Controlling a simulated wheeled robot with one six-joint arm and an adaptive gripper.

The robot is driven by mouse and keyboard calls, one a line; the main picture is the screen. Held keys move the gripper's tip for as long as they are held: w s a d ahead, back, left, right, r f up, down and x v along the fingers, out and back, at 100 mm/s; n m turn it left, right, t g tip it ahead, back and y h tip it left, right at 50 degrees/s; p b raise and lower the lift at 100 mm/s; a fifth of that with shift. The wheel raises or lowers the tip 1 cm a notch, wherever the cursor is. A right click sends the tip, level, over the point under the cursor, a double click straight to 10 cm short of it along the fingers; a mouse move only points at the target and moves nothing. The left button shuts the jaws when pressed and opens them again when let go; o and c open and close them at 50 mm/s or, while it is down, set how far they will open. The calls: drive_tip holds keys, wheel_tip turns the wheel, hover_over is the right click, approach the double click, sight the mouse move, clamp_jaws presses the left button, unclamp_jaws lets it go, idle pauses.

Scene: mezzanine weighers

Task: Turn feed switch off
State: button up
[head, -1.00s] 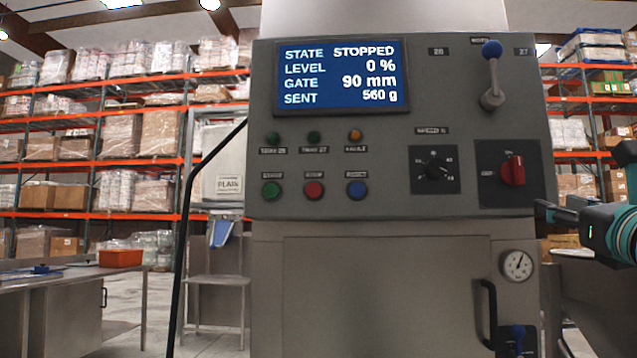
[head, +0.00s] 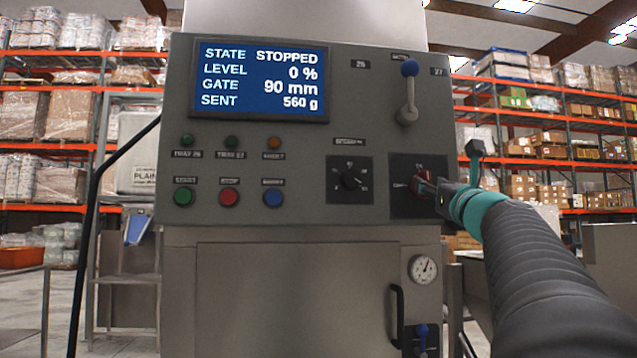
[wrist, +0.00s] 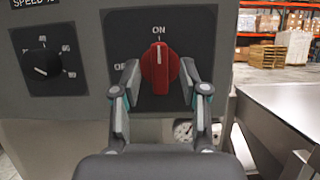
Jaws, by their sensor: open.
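The red rotary feed switch (wrist: 160,68) sits on a dark square plate (wrist: 190,25) at the right of the grey control panel. In the wrist view its grip stands upright, in line with the ON label above it; a partly hidden OFF label is at its left. My gripper (wrist: 160,88) is open, with one finger on each side of the red knob. I cannot tell whether either finger touches it. In the head view my gripper (head: 432,188) is at the switch and hides most of it. The screen (head: 262,82) reads STATE STOPPED, LEVEL 0 %.
A black speed dial (head: 350,180) is left of the switch. A blue-knobbed lever (head: 408,95) stands above it. Green, red and blue buttons (head: 229,197) are lower left. A gauge (head: 423,269) and a black door handle (head: 397,315) are below. A steel surface (wrist: 285,105) lies right.

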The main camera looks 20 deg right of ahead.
drive_tip(key=shift+w+d+r, duration=0.15)
drive_tip(key=shift+w+r, duration=0.1)
drive_tip(key=shift+w, duration=0.35)
clamp_jaws()
